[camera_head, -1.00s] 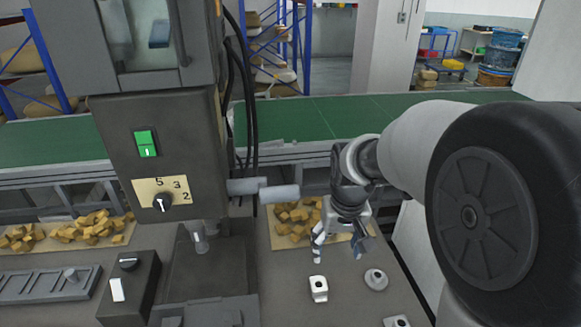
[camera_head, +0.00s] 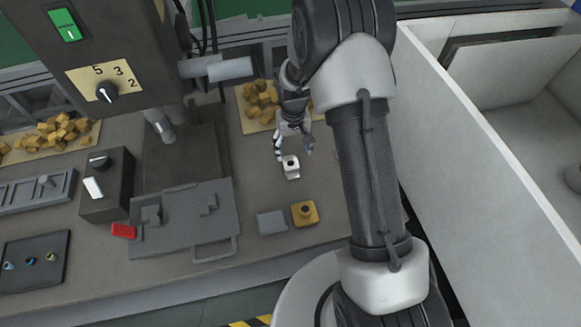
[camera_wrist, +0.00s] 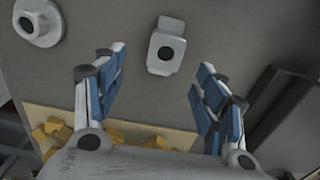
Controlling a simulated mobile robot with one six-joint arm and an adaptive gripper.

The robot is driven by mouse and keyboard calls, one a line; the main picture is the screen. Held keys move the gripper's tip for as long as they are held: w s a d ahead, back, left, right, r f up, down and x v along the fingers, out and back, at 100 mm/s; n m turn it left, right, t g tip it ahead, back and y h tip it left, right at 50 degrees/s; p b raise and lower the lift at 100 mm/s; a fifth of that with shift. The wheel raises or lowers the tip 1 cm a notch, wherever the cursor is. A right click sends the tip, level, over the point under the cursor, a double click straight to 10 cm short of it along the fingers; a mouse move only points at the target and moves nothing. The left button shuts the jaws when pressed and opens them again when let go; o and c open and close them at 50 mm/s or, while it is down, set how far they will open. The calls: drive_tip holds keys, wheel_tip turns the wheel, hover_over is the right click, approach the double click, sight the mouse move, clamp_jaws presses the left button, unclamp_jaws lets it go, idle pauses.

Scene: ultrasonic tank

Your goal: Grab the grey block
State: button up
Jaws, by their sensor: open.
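A light grey block (camera_head: 291,168) with a dark round hole in its top stands on the grey worktop. In the wrist view this block (camera_wrist: 166,48) lies just beyond the fingertips, roughly centred between them. My gripper (camera_head: 294,150) is open and empty. It is just behind the block in the head view, with its fingers (camera_wrist: 157,74) spread wide and apart from it in the wrist view. I cannot tell the exact height of the fingertips above the worktop. A flatter grey block (camera_head: 272,222) lies nearer the front edge.
A yellow block (camera_head: 305,213) sits beside the flat grey one. A round flanged part (camera_wrist: 38,20) is left of the light grey block in the wrist view. A machine base (camera_head: 188,220) stands to the left. Brown chunks (camera_head: 262,98) lie on a mat behind the gripper.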

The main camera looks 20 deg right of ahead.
sight(291, 163)
wheel_tip(291, 163, down, 2)
drive_tip(key=shift+f, duration=0.1)
drive_tip(key=f, duration=0.1)
drive_tip(key=f+b, duration=0.1)
drive_tip(key=f, duration=0.3)
drive_tip(key=shift+s+a+f+b, duration=0.1)
drive_tip(key=shift+a+b, duration=0.25)
drive_tip(key=shift+b, duration=0.05)
drive_tip(key=c, duration=1.3)
drive_tip(key=shift+r, duration=0.2)
